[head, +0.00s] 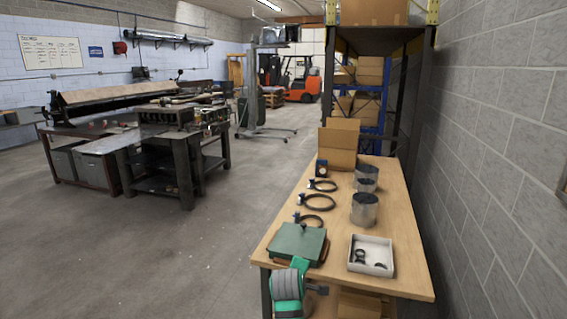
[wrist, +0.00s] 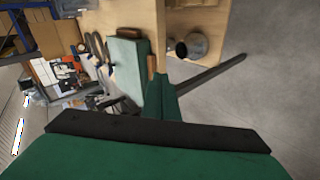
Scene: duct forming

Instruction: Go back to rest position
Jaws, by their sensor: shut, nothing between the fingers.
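My arm, green and grey, is at the near left corner of the wooden table in the head view. My gripper (wrist: 157,82) is shut and empty in the wrist view, in front of the table's edge. A green case (head: 297,243) lies on the near left of the table (head: 412,277); it also shows in the wrist view (wrist: 124,62). In the head view my arm partly covers the table edge just in front of this case, and the fingertips are hard to make out there.
On the table are a white tray (head: 386,245) with small dark rings, two metal cylinders (head: 364,210), black ring clamps (head: 317,202) and an open cardboard box (head: 338,157). A block wall (head: 490,150) stands close on the right. Open floor (head: 215,235) lies left.

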